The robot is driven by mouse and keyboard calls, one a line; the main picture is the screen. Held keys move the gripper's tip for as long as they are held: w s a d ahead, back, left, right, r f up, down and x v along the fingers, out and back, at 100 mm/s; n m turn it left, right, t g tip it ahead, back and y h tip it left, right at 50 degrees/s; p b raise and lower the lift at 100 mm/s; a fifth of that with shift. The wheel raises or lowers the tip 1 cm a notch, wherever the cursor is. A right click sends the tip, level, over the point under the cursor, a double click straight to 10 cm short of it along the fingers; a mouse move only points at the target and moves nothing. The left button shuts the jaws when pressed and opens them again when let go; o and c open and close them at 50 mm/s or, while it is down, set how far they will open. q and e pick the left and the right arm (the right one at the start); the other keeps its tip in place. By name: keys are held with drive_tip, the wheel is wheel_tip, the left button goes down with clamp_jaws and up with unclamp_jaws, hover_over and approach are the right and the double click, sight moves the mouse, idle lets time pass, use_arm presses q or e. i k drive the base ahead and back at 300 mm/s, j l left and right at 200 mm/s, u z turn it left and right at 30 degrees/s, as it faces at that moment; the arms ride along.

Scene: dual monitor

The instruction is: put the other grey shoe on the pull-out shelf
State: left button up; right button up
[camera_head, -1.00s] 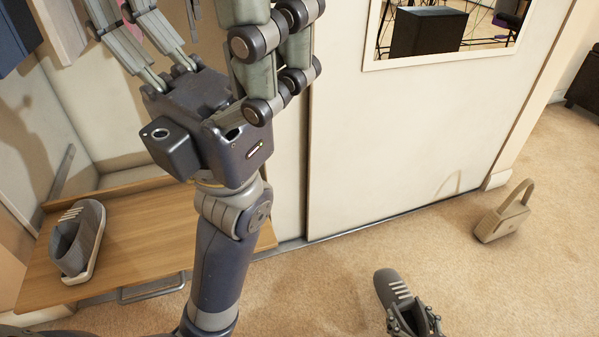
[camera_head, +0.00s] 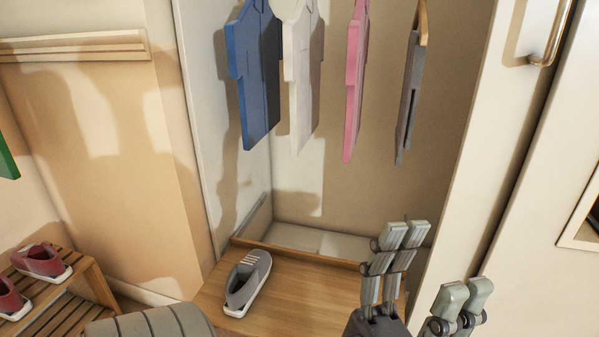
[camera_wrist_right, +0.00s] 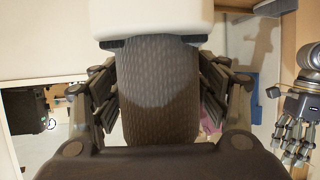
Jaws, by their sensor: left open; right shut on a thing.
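One grey shoe (camera_head: 248,283) stands upright on the left part of the wooden pull-out shelf (camera_head: 300,287) in the head view. The other grey shoe (camera_wrist_right: 158,112) is in my right gripper (camera_wrist_right: 160,85), which is shut on it in the right wrist view. Its fingers press both sides, and the pale sole is at the top of the picture. My left gripper (camera_head: 432,258) is open and empty, in front of the shelf's right part in the head view. It also shows at the right of the wrist view (camera_wrist_right: 293,130). My right gripper is outside the head view.
Several garments (camera_head: 300,80) hang above the shelf. The shelf's middle looks bare; my left gripper covers its right side. A sliding door (camera_head: 505,170) stands at the right. A slatted rack (camera_head: 75,290) with dark red shoes is at the lower left.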

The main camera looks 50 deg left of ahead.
sight(306, 298)
drive_tip(key=j+z, duration=0.1)
drive_tip(key=j, duration=0.5)
drive_tip(key=j+z, duration=0.1)
drive_tip(key=j, duration=0.5)
drive_tip(key=k+j+z, duration=0.1)
drive_tip(key=j, duration=0.5)
drive_tip(key=k+j+z, duration=0.1)
drive_tip(key=j, duration=0.5)
drive_tip(key=k+j+z, duration=0.1)
drive_tip(key=j, duration=0.5)
